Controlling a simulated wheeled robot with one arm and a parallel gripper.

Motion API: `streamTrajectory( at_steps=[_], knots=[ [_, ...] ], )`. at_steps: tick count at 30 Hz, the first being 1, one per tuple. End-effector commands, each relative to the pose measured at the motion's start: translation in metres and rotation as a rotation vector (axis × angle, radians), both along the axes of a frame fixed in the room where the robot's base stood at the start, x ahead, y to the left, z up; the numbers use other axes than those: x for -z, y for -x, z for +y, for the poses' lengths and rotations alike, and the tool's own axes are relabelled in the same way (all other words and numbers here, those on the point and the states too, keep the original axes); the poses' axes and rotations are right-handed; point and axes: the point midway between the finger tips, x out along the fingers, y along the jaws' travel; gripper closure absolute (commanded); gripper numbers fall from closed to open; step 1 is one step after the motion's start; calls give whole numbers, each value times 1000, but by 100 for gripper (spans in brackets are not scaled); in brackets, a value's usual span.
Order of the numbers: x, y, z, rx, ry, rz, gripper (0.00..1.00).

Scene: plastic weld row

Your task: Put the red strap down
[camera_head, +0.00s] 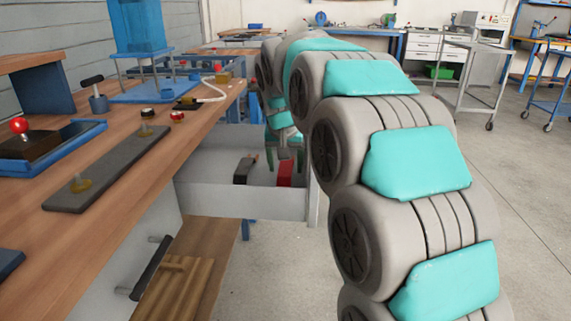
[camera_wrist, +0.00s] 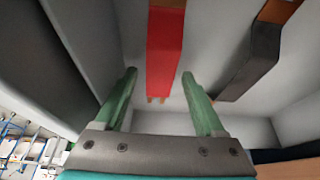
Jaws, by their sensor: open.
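The red strap (camera_head: 285,173) lies in the open grey drawer (camera_head: 285,204), near its right wall. It also shows in the wrist view (camera_wrist: 165,50), running away from between my fingers. My gripper (camera_wrist: 158,80) is open, with one green finger on either side of the strap's line and a visible gap to each. In the head view my gripper (camera_head: 288,158) is down in the drawer above the strap, partly hidden by my arm. I cannot tell whether the strap touches the drawer floor all along.
A black strap-like piece (camera_head: 243,169) lies in the drawer left of the red strap. The wooden bench (camera_head: 140,180) carries a grey plate, a blue tray with a red knob (camera_head: 19,125) and small fittings. A lower drawer handle (camera_head: 152,268) juts out. Open floor lies to the right.

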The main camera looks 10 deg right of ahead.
Motion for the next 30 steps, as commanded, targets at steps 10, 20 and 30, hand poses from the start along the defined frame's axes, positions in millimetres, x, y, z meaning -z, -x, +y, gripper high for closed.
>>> streamTrajectory(
  at_steps=[10,20,30],
  knots=[
    [-25,7,3,-1,0,-6,28],
    [-87,31,11,0,0,-6,28],
    [-114,43,14,0,-1,-1,28]
  ],
)
